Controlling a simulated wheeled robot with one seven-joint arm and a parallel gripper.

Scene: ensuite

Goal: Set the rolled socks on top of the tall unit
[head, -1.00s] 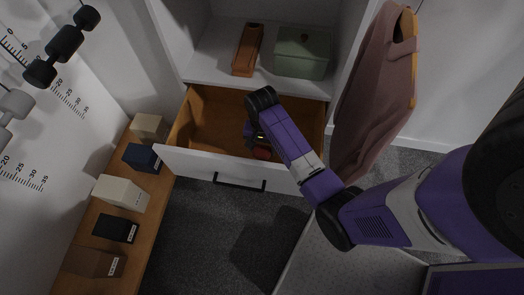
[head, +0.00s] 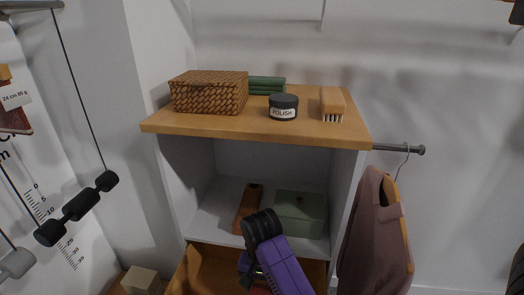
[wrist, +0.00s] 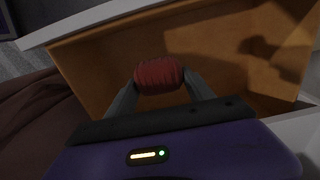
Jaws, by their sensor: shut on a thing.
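The rolled socks, a dark red bundle (wrist: 159,75), sit between the two grey fingers of my gripper (wrist: 160,88) in the wrist view. My gripper is shut on them, with the open drawer's wooden inside (wrist: 220,55) around and behind. In the head view my purple wrist hides most of the gripper, and only a bit of red shows at the bottom edge. The tall unit (head: 250,125) has a wooden top, an open white shelf and the pulled-out drawer (head: 200,272) below.
On the unit's top stand a wicker basket (head: 208,92), a folded green cloth (head: 266,85), a polish tin (head: 283,107) and a brush (head: 332,104). Bare wood lies along the front. A green box (head: 300,212) is on the shelf. A pink garment (head: 375,235) hangs at right.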

